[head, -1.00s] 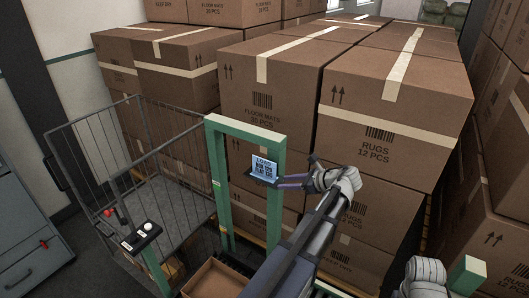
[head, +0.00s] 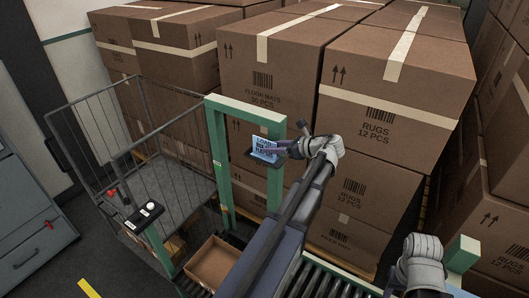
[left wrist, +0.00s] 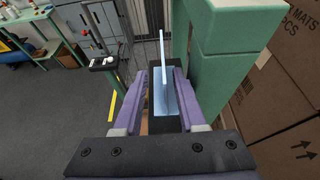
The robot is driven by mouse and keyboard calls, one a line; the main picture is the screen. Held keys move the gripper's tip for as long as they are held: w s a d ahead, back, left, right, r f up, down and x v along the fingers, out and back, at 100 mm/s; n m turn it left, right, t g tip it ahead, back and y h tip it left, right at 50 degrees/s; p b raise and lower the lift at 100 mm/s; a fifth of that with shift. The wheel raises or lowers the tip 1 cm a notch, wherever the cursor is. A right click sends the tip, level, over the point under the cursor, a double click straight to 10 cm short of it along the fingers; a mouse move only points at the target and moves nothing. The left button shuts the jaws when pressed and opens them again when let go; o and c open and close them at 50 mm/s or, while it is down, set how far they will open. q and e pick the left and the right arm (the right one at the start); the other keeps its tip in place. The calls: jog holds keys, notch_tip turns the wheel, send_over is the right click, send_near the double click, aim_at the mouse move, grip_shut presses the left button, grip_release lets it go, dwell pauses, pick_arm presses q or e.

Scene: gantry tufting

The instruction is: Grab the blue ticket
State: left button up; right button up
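The blue ticket (head: 264,148), with dark printing, stands upright on a small dark ledge (head: 253,160) on the green frame. My left gripper (head: 268,151) reaches it from the right, its fingers overlapping the ticket's lower part. In the left wrist view, the ticket (left wrist: 163,65) stands nearly edge-on between the two purple fingers of the left gripper (left wrist: 159,76). The fingers are apart, with a gap visible on each side of the ticket. My right arm shows at the lower right of the head view, but its fingers do not.
The green frame (head: 218,165) rises close beside the left gripper. Stacked brown boxes (head: 385,125) fill the space behind. A wire cage (head: 95,140) and a button box (head: 144,216) stand to the left. An open carton (head: 215,262) sits below, beside rollers.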

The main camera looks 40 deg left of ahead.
aim_at(264, 155)
pick_arm(q)
jog(key=b+x, duration=0.1)
jog(key=x, duration=0.3)
jog(key=shift+w+a+f, duration=0.15)
jog(key=shift+w+a, duration=0.05)
jog(key=shift+w, duration=0.05)
jog(key=shift+d, duration=0.1)
grip_shut()
